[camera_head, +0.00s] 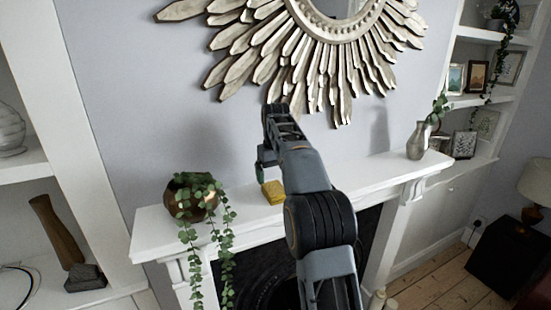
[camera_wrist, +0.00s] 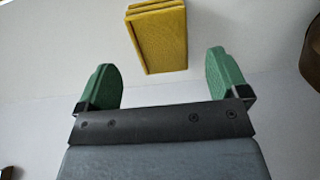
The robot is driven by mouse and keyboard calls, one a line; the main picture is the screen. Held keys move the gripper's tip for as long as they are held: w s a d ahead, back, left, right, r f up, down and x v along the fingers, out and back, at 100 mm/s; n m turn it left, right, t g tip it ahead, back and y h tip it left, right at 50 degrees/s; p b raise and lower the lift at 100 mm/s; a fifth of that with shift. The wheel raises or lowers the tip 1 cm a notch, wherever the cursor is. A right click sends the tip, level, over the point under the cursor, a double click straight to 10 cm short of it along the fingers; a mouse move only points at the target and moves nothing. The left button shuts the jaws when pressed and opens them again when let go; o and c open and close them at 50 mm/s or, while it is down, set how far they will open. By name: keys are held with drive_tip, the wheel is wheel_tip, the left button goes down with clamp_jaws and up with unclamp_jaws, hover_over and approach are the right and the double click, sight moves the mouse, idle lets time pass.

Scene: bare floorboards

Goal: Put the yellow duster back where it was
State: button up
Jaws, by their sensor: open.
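The yellow duster (camera_head: 273,191) is a small folded yellow block on the white mantel shelf (camera_head: 345,184). In the wrist view the duster (camera_wrist: 162,40) lies ahead of my gripper, roughly midway between the lines of the two green fingers. My gripper (camera_wrist: 163,80) is open and empty, with clear space between the fingertips and the duster. In the head view my gripper (camera_head: 262,168) is partly hidden by my arm, just above and left of the duster. The wrist view also shows the pale surface around the duster.
A trailing plant in a brown pot (camera_head: 190,197) stands left of the duster on the mantel. A silver vase (camera_head: 418,141) stands at the right end. A sunburst mirror (camera_head: 330,60) hangs above. The mantel between duster and vase looks clear where my arm does not hide it.

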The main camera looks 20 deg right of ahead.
sight(275, 189)
wheel_tip(275, 189, up, 6)
drive_tip(key=p, duration=0.2)
drive_tip(key=s+a+t, duration=0.3)
drive_tip(key=s+a, duration=0.4)
drive_tip(key=s, duration=0.4)
drive_tip(key=s+a+f+t, duration=0.1)
drive_tip(key=s+a+f, duration=0.1)
drive_tip(key=s+f, duration=0.4)
drive_tip(key=s+a+f+t, duration=0.1)
drive_tip(key=s+a+f, duration=0.1)
drive_tip(key=s+f, duration=0.4)
drive_tip(key=s, duration=0.3)
drive_tip(key=shift+s+a+f, duration=0.25)
drive_tip(key=shift+s+f, duration=0.05)
drive_tip(key=shift+s, duration=0.1)
wheel_tip(275, 189, down, 5)
drive_tip(key=b, duration=0.4)
drive_tip(key=shift+w, duration=0.15)
